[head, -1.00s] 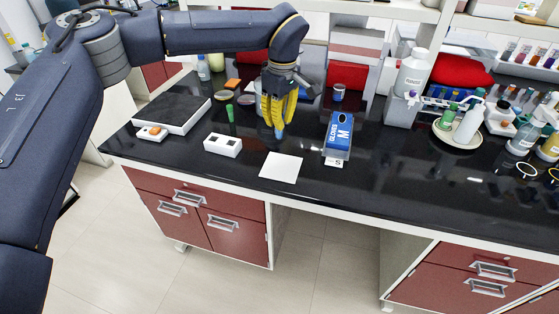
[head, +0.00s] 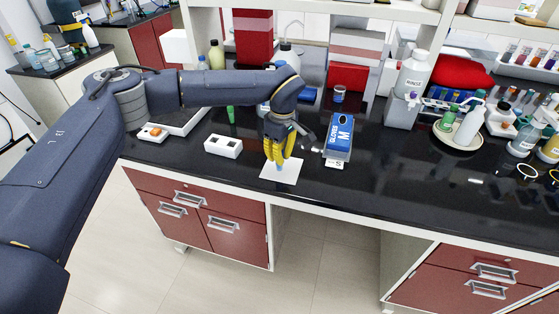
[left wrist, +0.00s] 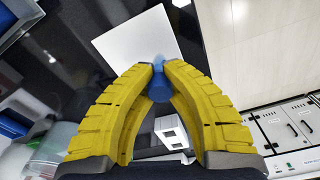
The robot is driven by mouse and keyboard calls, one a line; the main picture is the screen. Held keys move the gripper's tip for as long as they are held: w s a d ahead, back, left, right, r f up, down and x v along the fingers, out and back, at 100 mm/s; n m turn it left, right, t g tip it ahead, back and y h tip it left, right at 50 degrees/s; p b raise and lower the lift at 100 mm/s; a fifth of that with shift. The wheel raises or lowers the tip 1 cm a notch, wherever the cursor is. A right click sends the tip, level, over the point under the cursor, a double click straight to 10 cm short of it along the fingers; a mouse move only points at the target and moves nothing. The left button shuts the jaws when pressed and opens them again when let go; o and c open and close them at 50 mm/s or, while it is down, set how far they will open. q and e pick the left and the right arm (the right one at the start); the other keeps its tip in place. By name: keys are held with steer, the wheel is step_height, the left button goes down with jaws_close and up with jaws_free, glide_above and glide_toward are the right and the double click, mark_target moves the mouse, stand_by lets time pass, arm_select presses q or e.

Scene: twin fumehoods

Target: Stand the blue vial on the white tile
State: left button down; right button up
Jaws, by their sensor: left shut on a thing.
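The white tile (head: 269,173) lies flat near the front edge of the black bench; it also fills the upper middle of the left wrist view (left wrist: 138,42). My left gripper (head: 279,158), with yellow fingers, is shut on the blue vial (left wrist: 159,86). In the head view the vial's lower end (head: 279,166) shows just below the fingertips, in front of the tile. The vial looks about upright, its upper part hidden by the fingers. I cannot tell whether its bottom touches the tile. My right gripper is not in view.
A white block with two dark holes (head: 222,146) stands left of the tile.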

arm_select(q)
steer(key=shift+f, duration=1)
steer(key=shift+f, duration=0.15)
steer(key=c, duration=1.5)
jaws_free()
steer(key=r, duration=1.2)
steer(key=shift+s+d+r, duration=0.15)
steer(key=shift+s+d, duration=0.05)
steer(key=shift+d, duration=0.1)
